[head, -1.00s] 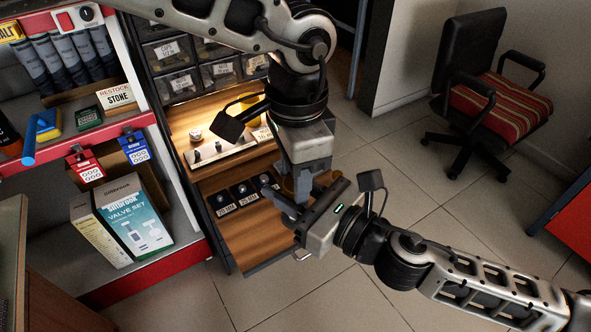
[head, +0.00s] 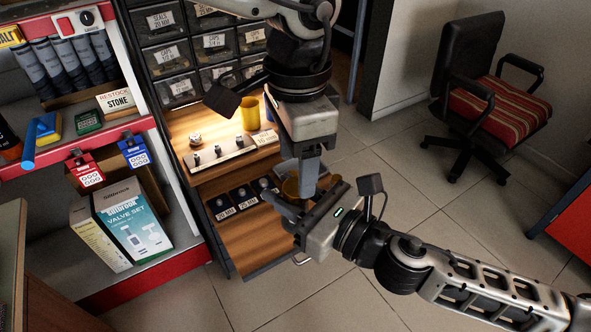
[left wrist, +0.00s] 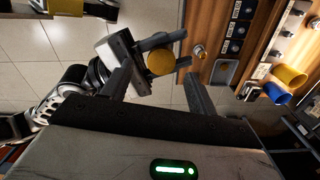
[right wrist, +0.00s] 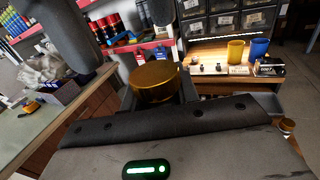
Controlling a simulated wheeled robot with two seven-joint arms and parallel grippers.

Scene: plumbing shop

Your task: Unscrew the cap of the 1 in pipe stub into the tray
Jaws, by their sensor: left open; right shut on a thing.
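The brass-coloured cap (left wrist: 160,62) shows as a round disc in the left wrist view. It also shows in the right wrist view (right wrist: 154,80) and, mostly hidden, in the head view (head: 290,187). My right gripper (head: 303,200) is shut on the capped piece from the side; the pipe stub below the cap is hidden. My left gripper (head: 308,188) points down from above, fingers apart, one on each side of the cap in the left wrist view. I cannot tell whether they touch it. A small grey tray (left wrist: 224,71) lies on the wooden surface.
A small brass fitting (left wrist: 199,51) stands near the tray. A yellow cup (head: 250,113) and a blue cup (left wrist: 278,93) stand farther back, beside a strip of small fittings (head: 217,152). A red-edged shelf (head: 90,150) is at left. Open floor (head: 400,160) lies right.

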